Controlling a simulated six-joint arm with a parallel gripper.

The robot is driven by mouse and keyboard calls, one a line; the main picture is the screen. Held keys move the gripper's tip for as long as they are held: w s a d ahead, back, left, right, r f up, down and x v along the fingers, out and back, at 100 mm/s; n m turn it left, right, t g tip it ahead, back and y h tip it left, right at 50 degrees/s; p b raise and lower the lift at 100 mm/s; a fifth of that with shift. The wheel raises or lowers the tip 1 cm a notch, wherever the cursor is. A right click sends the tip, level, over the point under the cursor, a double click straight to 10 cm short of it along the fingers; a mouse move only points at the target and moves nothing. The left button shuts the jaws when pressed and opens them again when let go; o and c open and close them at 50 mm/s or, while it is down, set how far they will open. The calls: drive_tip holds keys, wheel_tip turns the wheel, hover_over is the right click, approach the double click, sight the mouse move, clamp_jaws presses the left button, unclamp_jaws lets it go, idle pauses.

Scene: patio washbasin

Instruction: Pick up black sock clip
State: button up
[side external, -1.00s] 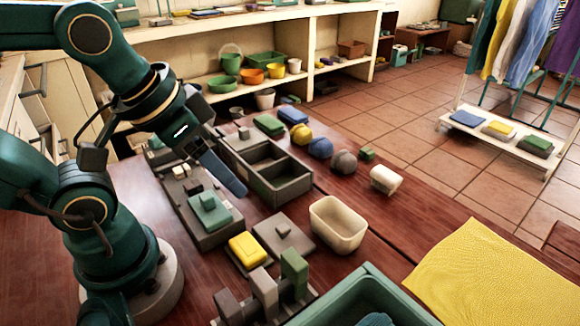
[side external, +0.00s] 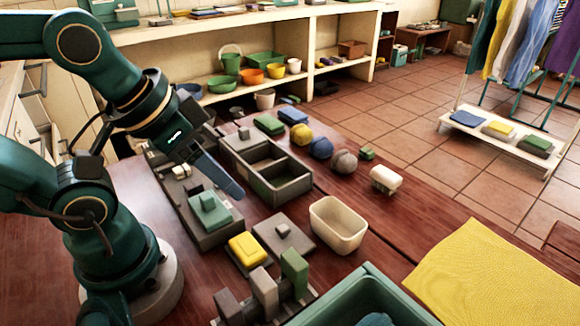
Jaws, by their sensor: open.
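My gripper (side external: 222,178) hangs above the table, its bluish-grey finger pointing down and right. It is open, with nothing seen in it. It is over the area between a grey tray with a green block (side external: 210,211) and a dark grey divided box (side external: 289,190). I cannot make out a black sock clip with certainty. Small pale and dark pieces (side external: 180,172) lie on the grey tray, partly behind the gripper. The far part of that tray is hidden by my wrist.
A cream bin (side external: 338,226), a yellow block (side external: 247,249) and upright grey and green blocks (side external: 294,271) stand in front. Yellow, blue and grey balls (side external: 344,162) and a white roll (side external: 386,179) lie behind. A green tub (side external: 350,280) is at the front edge.

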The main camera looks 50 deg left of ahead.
drive_tip(key=shift+c, duration=1)
drive_tip(key=g, duration=0.5)
hover_over(193, 184)
drive_tip(key=f, duration=0.6)
drive_tip(key=shift+w+d+f, duration=0.15)
drive_tip(key=shift+w+f, duration=0.05)
drive_tip(key=shift+s+f+g, duration=0.25)
drive_tip(key=shift+f+g, duration=0.05)
drive_tip(key=shift+f, duration=2.4)
